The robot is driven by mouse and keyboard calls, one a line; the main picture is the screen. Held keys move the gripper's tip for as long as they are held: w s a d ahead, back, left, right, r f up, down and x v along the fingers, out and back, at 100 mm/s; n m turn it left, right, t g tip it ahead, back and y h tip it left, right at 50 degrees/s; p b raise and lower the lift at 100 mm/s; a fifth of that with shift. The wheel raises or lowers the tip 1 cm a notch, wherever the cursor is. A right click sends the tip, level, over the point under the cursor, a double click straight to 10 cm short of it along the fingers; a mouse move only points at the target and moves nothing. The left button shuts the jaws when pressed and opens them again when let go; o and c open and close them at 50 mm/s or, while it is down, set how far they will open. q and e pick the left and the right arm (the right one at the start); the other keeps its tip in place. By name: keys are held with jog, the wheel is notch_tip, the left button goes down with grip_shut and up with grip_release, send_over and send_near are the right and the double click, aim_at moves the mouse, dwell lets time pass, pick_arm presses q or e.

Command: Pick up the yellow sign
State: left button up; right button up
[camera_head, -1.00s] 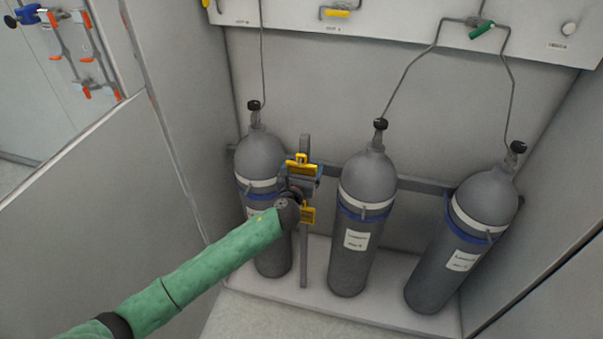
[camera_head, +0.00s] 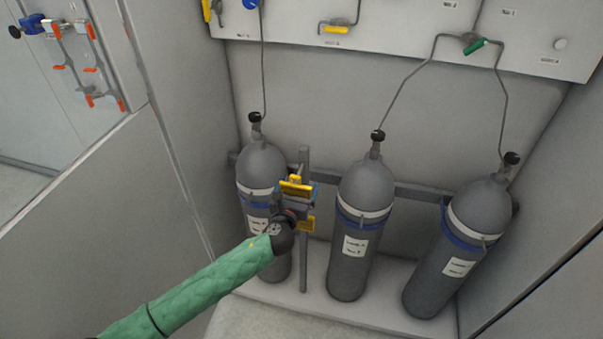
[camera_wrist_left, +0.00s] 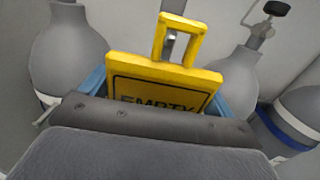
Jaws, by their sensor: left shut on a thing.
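The yellow sign (camera_head: 297,189) is in front of the grey post between the left and middle cylinders. In the left wrist view the sign (camera_wrist_left: 165,82) shows its top loop and the word "EMPTY"; its lower part is hidden by my gripper. My left gripper (camera_head: 292,196) is shut on the sign, with blue fingers (camera_wrist_left: 95,80) at its two sides. I cannot tell whether the loop is clear of any hook. My right gripper is not in view.
Grey gas cylinders stand left (camera_head: 262,160), middle (camera_head: 366,187) and right (camera_head: 482,207) on a pale base. The post (camera_head: 304,270) rises close behind my gripper. A wall rail (camera_head: 420,192) runs behind. Thin pipes climb to a valve panel (camera_head: 400,40).

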pick_arm(q)
jog(key=p+v, duration=0.2)
jog(key=v, duration=0.9)
jog(key=shift+s, duration=0.35)
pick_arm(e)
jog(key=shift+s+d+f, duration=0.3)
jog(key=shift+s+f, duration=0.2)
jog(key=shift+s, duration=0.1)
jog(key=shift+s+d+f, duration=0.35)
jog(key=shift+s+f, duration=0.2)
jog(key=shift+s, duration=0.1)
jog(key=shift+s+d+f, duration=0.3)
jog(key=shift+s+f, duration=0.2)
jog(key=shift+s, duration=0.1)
pick_arm(q)
jog(key=shift+a, duration=0.1)
